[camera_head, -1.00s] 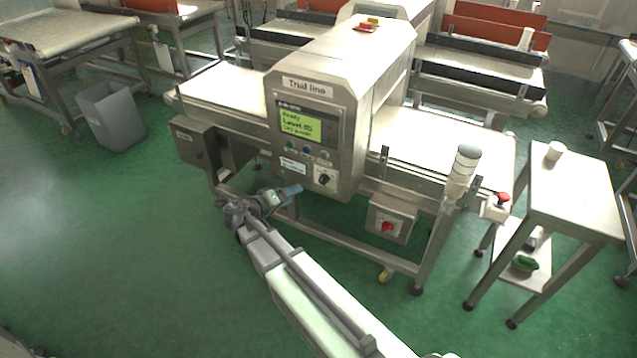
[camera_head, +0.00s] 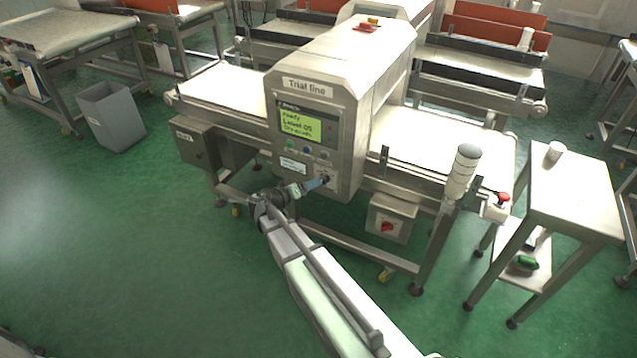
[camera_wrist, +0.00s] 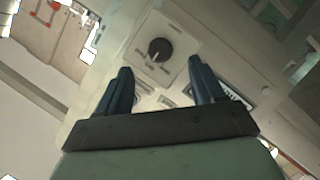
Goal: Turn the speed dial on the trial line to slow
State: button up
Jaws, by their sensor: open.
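The trial line is a steel metal detector (camera_head: 345,75) with a "Trial line" label and a lit green screen (camera_head: 300,123) on its front. Its black speed dial (camera_wrist: 160,50) sits on a pale plate in the wrist view, ahead of and between my fingertips. The dial's markings are too small to read. In the head view my gripper (camera_head: 326,181) is at the dial plate and partly hides the dial. In the wrist view my gripper (camera_wrist: 162,80) is open, its two blue fingers apart with nothing between them.
A red rotary switch (camera_head: 387,227) on a grey box is below the conveyor. A steel side table (camera_head: 575,195) is further right. Open green floor lies at the left.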

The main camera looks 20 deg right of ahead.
aim_at(323, 180)
jog(key=shift+x, duration=2.8)
jog(key=shift+c, duration=0.2)
jog(key=c, duration=1)
jog(key=shift+w+a+f+n+h, duration=0.1)
jog(key=shift+n+h, duration=0.5)
jog(key=shift+n, duration=0.6)
jog(key=shift+s+d+f+n+h, duration=0.15)
jog(key=shift+n+h, duration=0.45)
jog(key=shift+n, duration=0.6)
jog(key=shift+w+a+f+n+h, duration=0.15)
jog(key=shift+n+h, duration=0.45)
jog(key=shift+n, duration=0.6)
